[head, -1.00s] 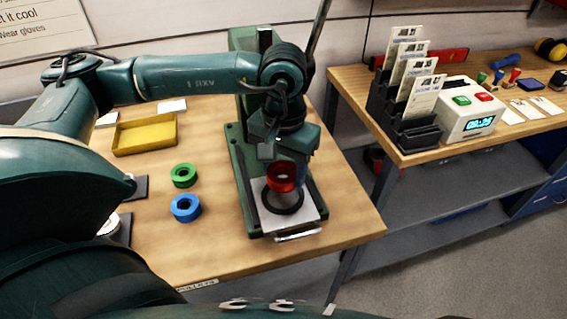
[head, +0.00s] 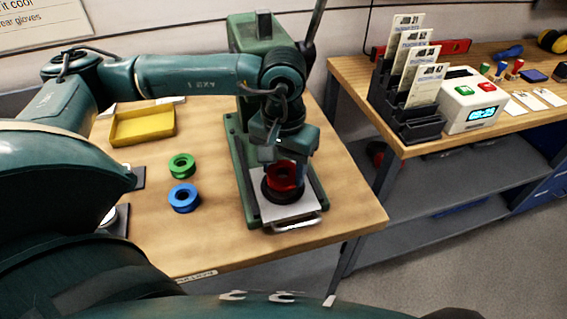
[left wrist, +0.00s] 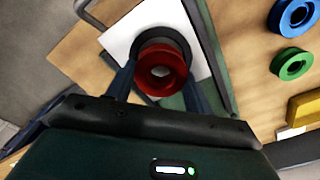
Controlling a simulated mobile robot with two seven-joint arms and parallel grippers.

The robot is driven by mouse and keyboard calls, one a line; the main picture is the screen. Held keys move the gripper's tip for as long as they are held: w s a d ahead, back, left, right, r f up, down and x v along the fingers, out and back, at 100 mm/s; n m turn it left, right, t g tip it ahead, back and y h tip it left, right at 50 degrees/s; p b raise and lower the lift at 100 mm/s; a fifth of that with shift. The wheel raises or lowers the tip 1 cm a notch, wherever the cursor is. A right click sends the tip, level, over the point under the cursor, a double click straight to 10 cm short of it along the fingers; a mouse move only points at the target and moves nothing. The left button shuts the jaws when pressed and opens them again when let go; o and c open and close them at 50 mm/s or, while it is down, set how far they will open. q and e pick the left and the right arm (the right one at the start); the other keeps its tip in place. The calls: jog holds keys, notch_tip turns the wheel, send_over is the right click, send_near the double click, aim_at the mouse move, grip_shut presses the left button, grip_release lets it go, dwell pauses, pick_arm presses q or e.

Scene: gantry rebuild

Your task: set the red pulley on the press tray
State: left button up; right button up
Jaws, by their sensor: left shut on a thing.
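The red pulley (head: 283,175) is between the fingers of my left gripper (head: 286,165), which is shut on it. In the left wrist view the red pulley (left wrist: 161,70) shows between the two blue fingers. It is over a black ring (head: 268,193) on the pale plate of the press tray (head: 299,213). It looks very low over the ring; I cannot tell whether they touch. The green press (head: 243,205) stands around the tray. My right gripper is not in view.
A green pulley (head: 181,166) and a blue pulley (head: 184,198) lie on the table left of the press. A yellow tray (head: 143,125) is behind them. The card rack (head: 407,118) and clock box (head: 474,103) stand on the right bench.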

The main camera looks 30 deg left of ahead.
pick_arm(q)
jog(key=shift+f+b, duration=0.7)
jog(key=shift+f, duration=0.05)
jog(key=shift+f, duration=0.2)
jog(key=o, duration=1.1)
jog(key=shift+o, duration=0.2)
notch_tip(320, 180, up, 13)
jog(key=b, duration=0.1)
jog(key=shift+b, duration=0.3)
